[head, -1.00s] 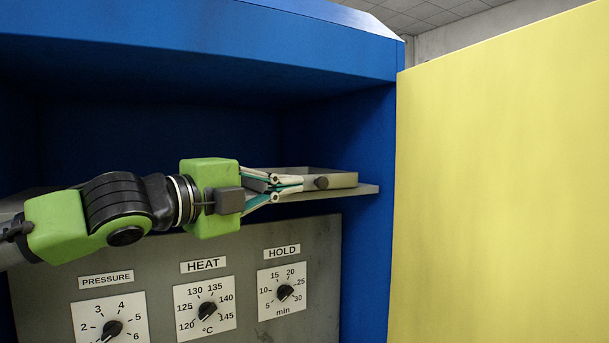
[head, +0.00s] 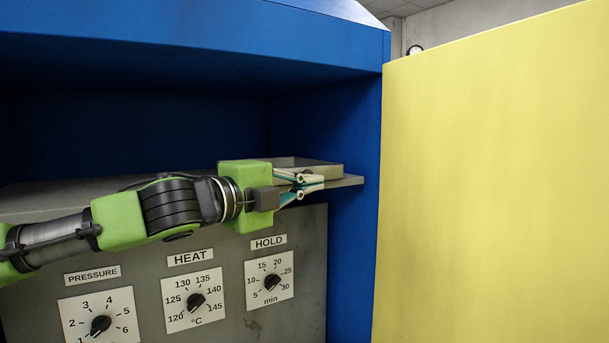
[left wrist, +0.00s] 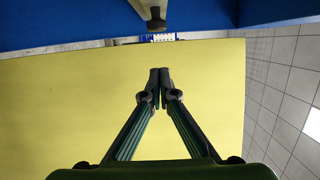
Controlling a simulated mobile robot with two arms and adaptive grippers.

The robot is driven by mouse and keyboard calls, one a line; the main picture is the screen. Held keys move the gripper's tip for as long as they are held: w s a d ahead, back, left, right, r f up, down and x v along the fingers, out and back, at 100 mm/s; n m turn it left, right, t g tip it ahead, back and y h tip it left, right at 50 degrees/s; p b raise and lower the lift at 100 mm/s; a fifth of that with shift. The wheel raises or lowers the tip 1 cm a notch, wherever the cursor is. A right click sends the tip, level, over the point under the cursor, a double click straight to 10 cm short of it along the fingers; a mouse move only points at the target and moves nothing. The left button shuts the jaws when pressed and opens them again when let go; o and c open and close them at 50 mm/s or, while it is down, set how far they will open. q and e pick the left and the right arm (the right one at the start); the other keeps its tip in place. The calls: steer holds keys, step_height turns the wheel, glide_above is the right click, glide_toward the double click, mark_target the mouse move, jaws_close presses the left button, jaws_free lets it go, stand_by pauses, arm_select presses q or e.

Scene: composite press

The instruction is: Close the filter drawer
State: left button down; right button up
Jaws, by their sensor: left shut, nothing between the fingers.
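The filter drawer (head: 328,168) is a shallow grey tray on a grey shelf inside the blue press, right of centre in the head view. Its dark knob (left wrist: 156,20) shows at the top of the left wrist view; in the head view my gripper hides it. My left gripper (head: 322,182) is shut and empty, with its fingers pointing right across the drawer's front. In the left wrist view its closed tips (left wrist: 160,75) appear apart from the knob. My right gripper is not in view.
A large yellow panel (head: 490,180) stands to the right, across the fingers' direction. The blue side wall (head: 350,230) is beside the shelf (head: 345,182). Below is a grey panel with pressure (head: 101,326), heat (head: 196,301) and hold (head: 272,281) dials.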

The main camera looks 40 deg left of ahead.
arm_select(q)
steer(key=w+a+p, duration=0.2)
steer(key=w+a, duration=0.1)
steer(key=shift+w+a, duration=0.15)
steer(key=shift+a, duration=0.15)
steer(key=shift+d, duration=0.1)
